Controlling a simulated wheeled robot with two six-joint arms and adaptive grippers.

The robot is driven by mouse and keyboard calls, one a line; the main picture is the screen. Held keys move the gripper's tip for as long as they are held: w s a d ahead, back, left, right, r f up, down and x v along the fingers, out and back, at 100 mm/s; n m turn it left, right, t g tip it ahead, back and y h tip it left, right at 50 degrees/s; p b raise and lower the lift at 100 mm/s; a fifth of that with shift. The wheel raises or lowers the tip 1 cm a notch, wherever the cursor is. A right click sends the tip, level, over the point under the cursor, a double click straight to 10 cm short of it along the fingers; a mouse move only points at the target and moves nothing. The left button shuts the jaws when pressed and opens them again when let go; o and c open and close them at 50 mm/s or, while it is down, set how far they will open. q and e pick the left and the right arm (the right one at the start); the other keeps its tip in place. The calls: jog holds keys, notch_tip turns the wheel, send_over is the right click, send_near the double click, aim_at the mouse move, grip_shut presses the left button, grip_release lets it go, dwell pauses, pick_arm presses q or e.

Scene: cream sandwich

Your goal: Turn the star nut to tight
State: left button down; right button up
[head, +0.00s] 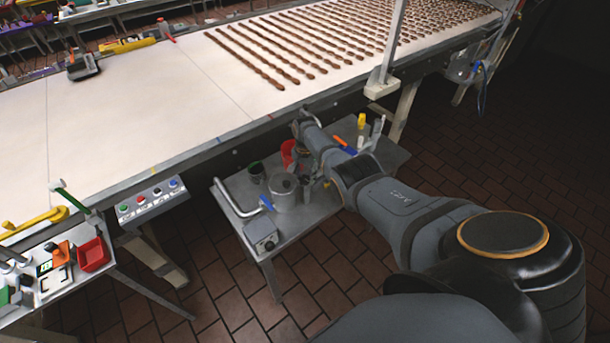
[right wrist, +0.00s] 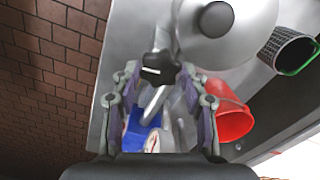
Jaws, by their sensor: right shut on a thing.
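In the right wrist view the star nut (right wrist: 158,71) is a dark, lobed knob with a white mark, beside a round metal pot (right wrist: 228,42) with a dark knob on its lid. My right gripper (right wrist: 157,82) has its fingers on either side of the star nut and is shut on it. A metal rod (right wrist: 154,104) shows just below the nut. In the head view the pot (head: 284,192) stands on a small metal table (head: 317,215), and my right arm reaches over that table. My right fingers and the nut are mostly hidden there by the arm. My left gripper is not in view.
A red cup (right wrist: 232,112) and a dark mesh cup with a green rim (right wrist: 289,50) stand near the pot. A grey box (head: 262,236) is at the table's front edge. A wide conveyor (head: 130,110) runs behind. Brown tiled floor (head: 215,285) lies in front.

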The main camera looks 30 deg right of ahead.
aim_at(305, 179)
jog(key=shift+w+r+m, duration=0.1)
jog(key=shift+m, duration=0.8)
jog(key=o, duration=1)
jog(key=shift+o, duration=0.8)
notch_tip(305, 179, up, 12)
